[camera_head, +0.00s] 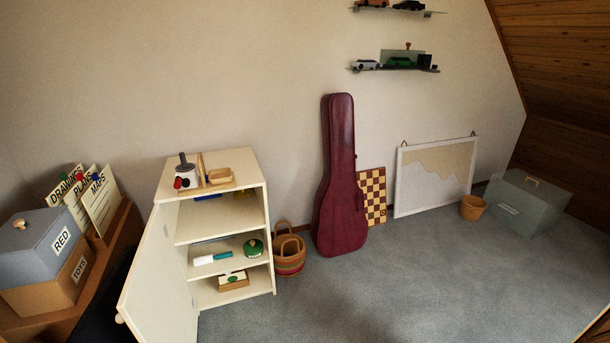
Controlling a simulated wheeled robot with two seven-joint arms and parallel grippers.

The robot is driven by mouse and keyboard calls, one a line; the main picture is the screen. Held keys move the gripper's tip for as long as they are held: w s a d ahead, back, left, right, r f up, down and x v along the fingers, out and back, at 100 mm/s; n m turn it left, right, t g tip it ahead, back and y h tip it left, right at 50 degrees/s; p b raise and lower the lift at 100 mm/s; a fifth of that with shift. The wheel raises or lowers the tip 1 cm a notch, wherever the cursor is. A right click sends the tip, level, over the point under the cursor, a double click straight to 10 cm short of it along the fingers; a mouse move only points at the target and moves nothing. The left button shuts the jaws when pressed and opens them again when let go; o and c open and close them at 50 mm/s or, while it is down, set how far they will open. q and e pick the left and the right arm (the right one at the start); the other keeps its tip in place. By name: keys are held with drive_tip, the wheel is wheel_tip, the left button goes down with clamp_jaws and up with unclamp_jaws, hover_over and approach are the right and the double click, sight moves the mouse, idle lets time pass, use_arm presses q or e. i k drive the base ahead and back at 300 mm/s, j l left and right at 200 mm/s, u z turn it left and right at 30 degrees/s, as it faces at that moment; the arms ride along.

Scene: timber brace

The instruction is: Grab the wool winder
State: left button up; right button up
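On top of the white cabinet (168,185) stands a small device with a white drum (188,173), a dark grey upright post and a red part at its front. It may be the wool winder, but it is too small to be sure. It stands beside a light wooden tray-like piece (219,176) and a thin upright wooden part (202,166). Neither of my grippers shows in the head view.
The cabinet door (160,275) stands open at the left; its shelves hold small items. A striped basket (289,258) and a dark red instrument case (340,190) stand to the right. Labelled boxes (45,260) sit at far left.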

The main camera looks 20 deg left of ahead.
sight(204, 169)
drive_tip(key=u, duration=1.3)
